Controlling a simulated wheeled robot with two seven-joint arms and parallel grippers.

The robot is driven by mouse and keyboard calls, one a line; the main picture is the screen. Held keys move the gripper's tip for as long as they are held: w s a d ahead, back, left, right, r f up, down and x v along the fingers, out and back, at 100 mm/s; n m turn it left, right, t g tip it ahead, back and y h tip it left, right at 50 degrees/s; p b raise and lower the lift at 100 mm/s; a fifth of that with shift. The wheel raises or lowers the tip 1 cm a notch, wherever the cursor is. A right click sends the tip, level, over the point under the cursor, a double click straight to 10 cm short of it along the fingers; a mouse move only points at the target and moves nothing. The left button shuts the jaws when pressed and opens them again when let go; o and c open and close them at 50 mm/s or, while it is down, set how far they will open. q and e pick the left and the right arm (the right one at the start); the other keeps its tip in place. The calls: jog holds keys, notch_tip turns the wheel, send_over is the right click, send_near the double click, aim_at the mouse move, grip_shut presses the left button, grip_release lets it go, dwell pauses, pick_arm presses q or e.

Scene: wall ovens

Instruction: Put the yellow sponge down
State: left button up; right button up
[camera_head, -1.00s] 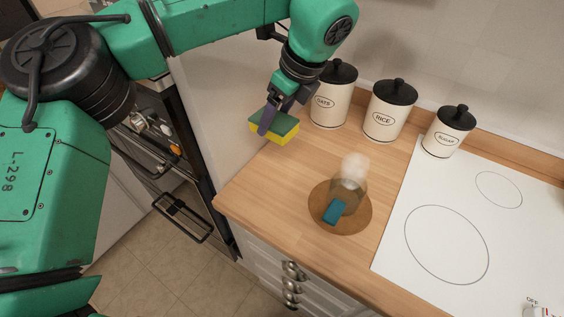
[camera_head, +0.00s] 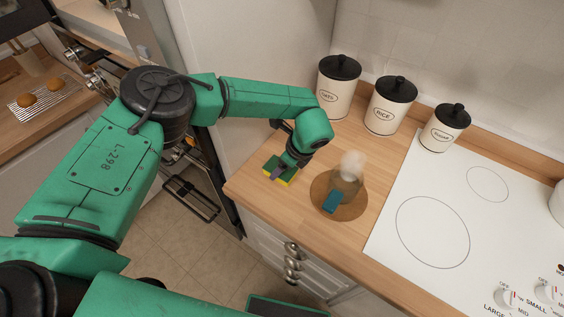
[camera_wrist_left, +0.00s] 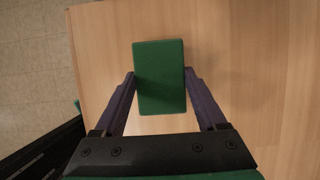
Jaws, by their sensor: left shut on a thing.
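The sponge, yellow with a green top, (camera_head: 284,173) is at the left end of the wooden counter, close to its surface. In the left wrist view the sponge (camera_wrist_left: 159,78) shows its green face up, between the two fingers. My left gripper (camera_head: 277,172) is shut on it; in the left wrist view the gripper (camera_wrist_left: 160,82) has a finger against each long side. Whether the sponge touches the counter (camera_head: 257,191) I cannot tell. My right gripper is not in view.
Right of the sponge, a blue block (camera_head: 332,202) and a glass bottle with a pale fuzzy top (camera_head: 350,174) sit on a round brown mat (camera_head: 355,207). Three canisters (camera_head: 391,103) line the wall. A white cooktop (camera_head: 433,232) is at right.

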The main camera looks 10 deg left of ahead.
pick_arm(q)
jog(key=o, duration=1.3)
jog(key=shift+w+f, duration=0.1)
jog(key=shift+w, duration=0.05)
jog(key=shift+c, duration=0.2)
jog(key=shift+r, duration=0.2)
jog(key=b+v, duration=0.4)
jog(key=v, duration=0.8)
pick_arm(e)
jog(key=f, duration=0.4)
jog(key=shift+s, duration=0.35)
pick_arm(q)
jog(key=shift+f, duration=0.1)
